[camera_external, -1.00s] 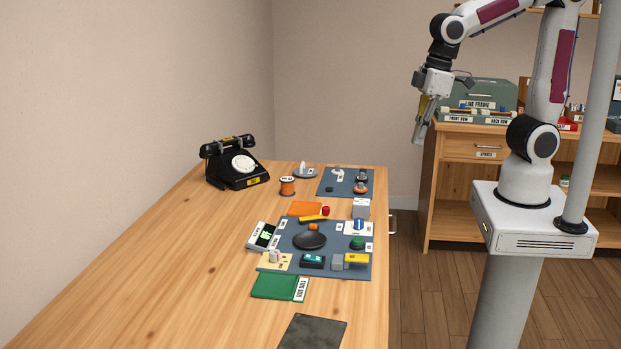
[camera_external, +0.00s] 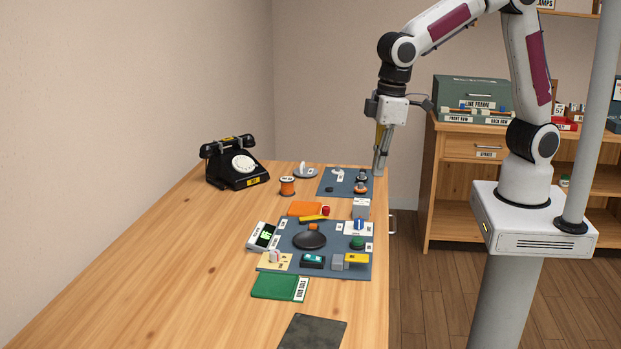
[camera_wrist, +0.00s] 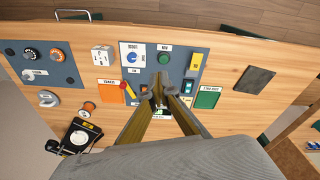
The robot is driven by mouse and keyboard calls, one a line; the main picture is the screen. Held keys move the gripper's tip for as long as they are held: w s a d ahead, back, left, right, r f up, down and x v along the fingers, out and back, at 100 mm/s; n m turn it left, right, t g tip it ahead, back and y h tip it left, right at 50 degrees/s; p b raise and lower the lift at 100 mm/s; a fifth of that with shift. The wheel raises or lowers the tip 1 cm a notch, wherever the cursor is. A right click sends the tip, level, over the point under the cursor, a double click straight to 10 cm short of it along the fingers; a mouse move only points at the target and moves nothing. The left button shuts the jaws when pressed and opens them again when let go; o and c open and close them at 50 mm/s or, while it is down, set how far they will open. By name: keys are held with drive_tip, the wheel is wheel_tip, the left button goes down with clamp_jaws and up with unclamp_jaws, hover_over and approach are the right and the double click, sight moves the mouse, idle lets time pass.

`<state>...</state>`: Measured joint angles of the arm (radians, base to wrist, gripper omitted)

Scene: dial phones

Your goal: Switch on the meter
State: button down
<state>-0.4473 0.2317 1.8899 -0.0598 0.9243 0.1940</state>
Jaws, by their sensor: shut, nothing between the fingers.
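My gripper (camera_external: 380,172) is shut and empty, pointing down near the table's right edge, beside the far blue-grey panel. It also shows in the wrist view (camera_wrist: 160,92), where its fingers cover part of the nearer panel. A small pale device with a lit green screen (camera_external: 264,236) lies at that panel's left side; it looks like the meter, but its label is too small to read. A blue-knobbed white dial (camera_wrist: 131,58), a green button (camera_wrist: 164,58) and a teal-topped switch (camera_external: 312,260) sit on the panel. Which control belongs to the meter I cannot tell.
A black dial phone (camera_external: 236,163) stands at the back left. An orange spool (camera_external: 287,187), a white cube (camera_external: 361,208), an orange pad (camera_external: 305,208), a yellow block (camera_external: 356,258) and a green pad (camera_external: 275,285) are around. The table's left side is clear.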

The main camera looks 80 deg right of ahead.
sight(308, 256)
drive_tip(key=w+a+f+m+t, duration=0.1)
drive_tip(key=w+a+f+m, duration=0.1)
drive_tip(key=w+a, duration=0.9)
drive_tip(key=shift+w+f+m, duration=0.25)
drive_tip(key=shift+f+m, duration=0.05)
drive_tip(key=shift+m, duration=0.2)
drive_tip(key=shift+w+f, duration=0.45)
drive_tip(key=shift+f, duration=1.85)
drive_tip(key=shift+w+f, duration=0.5)
drive_tip(key=shift+f, duration=1.75)
drive_tip(key=shift+w+f, duration=0.45)
drive_tip(key=shift+f, duration=1.85)
drive_tip(key=shift+w+f, duration=0.15)
drive_tip(key=shift+f, duration=0.25)
